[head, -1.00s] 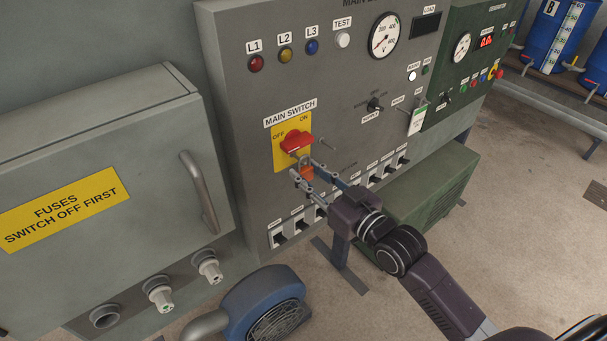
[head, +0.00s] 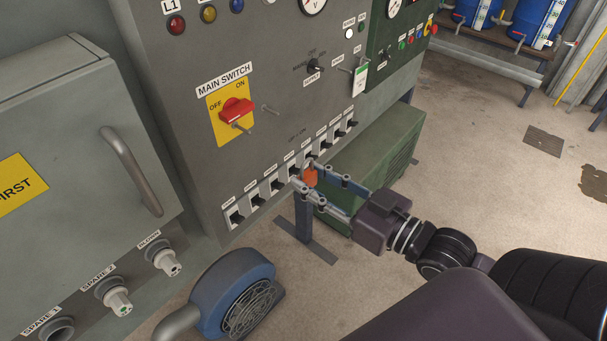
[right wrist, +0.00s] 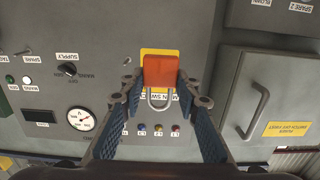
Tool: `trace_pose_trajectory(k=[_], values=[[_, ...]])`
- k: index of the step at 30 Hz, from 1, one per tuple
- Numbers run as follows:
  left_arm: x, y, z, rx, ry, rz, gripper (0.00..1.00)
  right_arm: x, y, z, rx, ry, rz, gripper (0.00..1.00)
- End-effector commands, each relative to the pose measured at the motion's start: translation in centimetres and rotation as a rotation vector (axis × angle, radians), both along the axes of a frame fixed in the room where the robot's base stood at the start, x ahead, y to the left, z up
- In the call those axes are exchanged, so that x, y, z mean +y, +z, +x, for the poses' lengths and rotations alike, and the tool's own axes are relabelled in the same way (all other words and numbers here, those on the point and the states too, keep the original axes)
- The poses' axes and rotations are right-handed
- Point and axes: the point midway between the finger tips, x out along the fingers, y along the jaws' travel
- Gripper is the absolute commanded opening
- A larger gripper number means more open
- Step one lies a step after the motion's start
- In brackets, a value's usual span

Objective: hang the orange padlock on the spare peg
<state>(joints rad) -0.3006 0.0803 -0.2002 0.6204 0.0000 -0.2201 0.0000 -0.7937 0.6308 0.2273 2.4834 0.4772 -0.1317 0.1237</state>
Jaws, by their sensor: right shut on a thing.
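The orange padlock (head: 310,177) is held between the fingertips of my right gripper (head: 307,176), in front of the lower right of the grey panel. In the right wrist view the padlock (right wrist: 160,70) is clear, with its grey shackle pointing down in the picture. It is apart from the red main switch (head: 237,110) on its yellow plate. One thin metal peg (head: 241,128) sticks out at the switch and another peg (head: 268,109) stands on the panel to its right. Neither carries anything. My left gripper is out of view.
A row of small breakers (head: 257,199) runs along the panel's lower edge, close to the gripper. A green cabinet (head: 375,150) stands behind it on the floor. A blue blower (head: 235,295) and a grey fuse box (head: 75,150) are at left.

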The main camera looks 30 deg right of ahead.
Motion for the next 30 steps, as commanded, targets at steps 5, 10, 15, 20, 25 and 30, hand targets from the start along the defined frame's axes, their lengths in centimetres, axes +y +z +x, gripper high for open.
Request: trace_pose_trajectory(k=[5,10,15,20,25,30], values=[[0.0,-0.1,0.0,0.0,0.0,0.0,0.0,-0.1,0.1,-0.3,-0.002,0.001,0.001,0.02],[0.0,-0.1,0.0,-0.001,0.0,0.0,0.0,-0.1,0.1,-0.3,-0.003,0.001,0.001,0.02],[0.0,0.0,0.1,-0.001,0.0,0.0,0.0,-0.1,0.1,-0.3,-0.002,0.001,0.0,0.02],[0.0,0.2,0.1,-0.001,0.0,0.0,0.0,-0.1,0.3,-0.3,-0.002,0.001,0.0,0.02],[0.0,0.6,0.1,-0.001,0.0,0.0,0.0,-0.1,0.5,-0.3,-0.002,0.0,0.0,0.02],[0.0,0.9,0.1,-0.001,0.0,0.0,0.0,-0.1,0.7,-0.3,-0.002,0.0,0.0,0.02]])
